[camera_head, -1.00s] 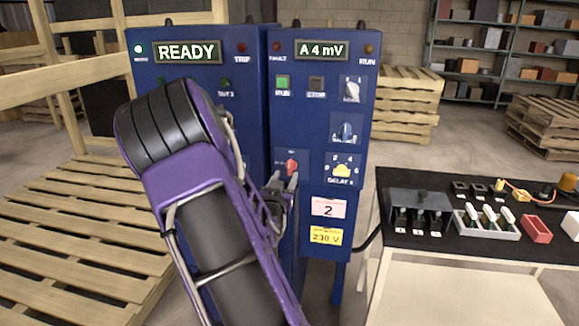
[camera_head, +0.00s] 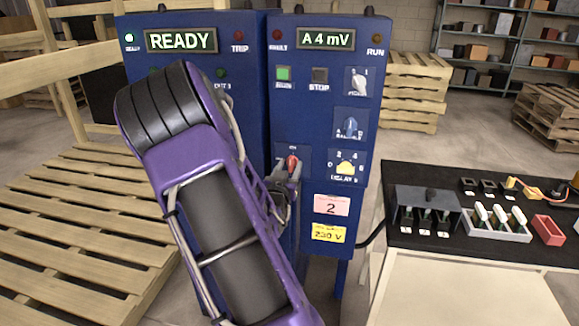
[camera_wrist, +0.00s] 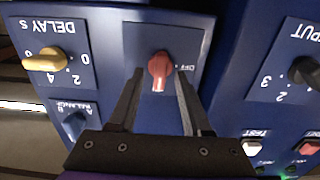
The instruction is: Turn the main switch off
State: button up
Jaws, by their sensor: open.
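The main switch is a red rotary knob (camera_head: 292,163) on the right blue cabinet, left of the yellow delay knob. In the wrist view, which shows the panel upside down, the red knob (camera_wrist: 159,70) has its white pointer mark aimed down the picture. The OFF label lies to its right, so the pointer is not on OFF. My gripper (camera_wrist: 159,77) is open, with one finger on each side of the knob and a gap on both sides. I cannot tell how deep the fingertips reach. In the head view my gripper (camera_head: 284,180) is at the knob, partly hiding its plate.
The yellow delay knob (camera_wrist: 45,59) and a blue knob (camera_wrist: 74,124) are close on one side, a black knob (camera_wrist: 306,71) on the other. A black-topped bench (camera_head: 455,245) with parts stands right of the cabinet. Wooden pallets (camera_head: 75,220) lie at left.

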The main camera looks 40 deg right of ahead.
grip_shut()
jog(key=shift+n, duration=0.4)
jog(key=n, duration=0.3)
jog(key=shift+a+n, duration=0.1)
jog(key=shift+n, duration=0.3)
jog(key=n, duration=0.4)
jog(key=shift+w+n+p, duration=0.15)
jog(key=shift+n+p, duration=0.15)
jog(key=shift+p, duration=0.1)
jog(key=n+p, duration=0.1)
jog(key=n, duration=0.3)
jog(key=shift+a+f+n, duration=0.1)
jog(key=shift+n, duration=0.2)
jog(key=shift+f+n+p, duration=0.1)
jog(key=shift+n+p, duration=0.35)
jog(key=shift+n, duration=1.65)
